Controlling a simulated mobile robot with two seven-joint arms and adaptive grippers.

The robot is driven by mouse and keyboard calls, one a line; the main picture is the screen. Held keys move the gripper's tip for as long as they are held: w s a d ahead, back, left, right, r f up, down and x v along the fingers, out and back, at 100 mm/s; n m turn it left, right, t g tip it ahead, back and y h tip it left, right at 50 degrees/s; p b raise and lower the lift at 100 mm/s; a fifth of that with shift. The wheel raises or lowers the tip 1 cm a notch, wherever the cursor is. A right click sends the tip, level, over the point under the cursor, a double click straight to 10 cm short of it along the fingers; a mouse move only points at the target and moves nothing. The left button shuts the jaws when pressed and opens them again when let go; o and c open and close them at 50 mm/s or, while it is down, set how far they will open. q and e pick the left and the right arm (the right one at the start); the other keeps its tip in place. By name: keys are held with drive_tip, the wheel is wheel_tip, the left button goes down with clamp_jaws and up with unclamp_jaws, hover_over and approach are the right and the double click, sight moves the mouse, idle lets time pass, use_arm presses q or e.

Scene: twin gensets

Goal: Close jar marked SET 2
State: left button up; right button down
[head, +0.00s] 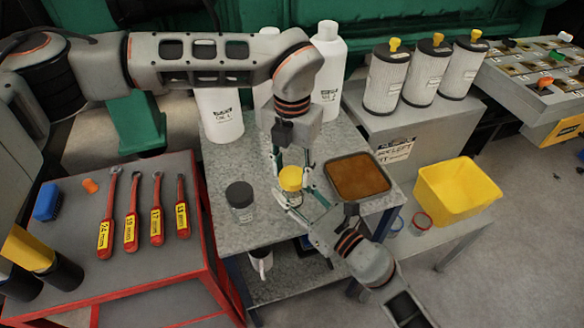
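A jar with a yellow lid (291,177) stands on the grey speckled table (235,238), its body mostly hidden by my grippers. My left gripper (291,168) points down from above, one finger on each side of the yellow lid. My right gripper (296,196) reaches in from the lower right, with its fingers around the jar's body. Whether either gripper presses on the jar or lid is too small to tell. A second jar with a dark lid (240,194) stands to the left, apart from both grippers. I cannot read the SET marks.
A tray of brown contents (358,178) lies right of the jar. White bottles (328,70) stand behind. A red-edged bench (150,273) with wrenches (130,205) is at left. A yellow bin (455,190) and several white canisters (386,78) are at right. The table front is fairly clear.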

use_arm(q)
drive_tip(key=o, duration=1.3)
wheel_tip(320, 180, up, 12)
use_arm(e)
drive_tip(key=c, duration=1.3)
unclamp_jaws()
drive_tip(key=shift+o, duration=0.2)
drive_tip(key=v, duration=1.2)
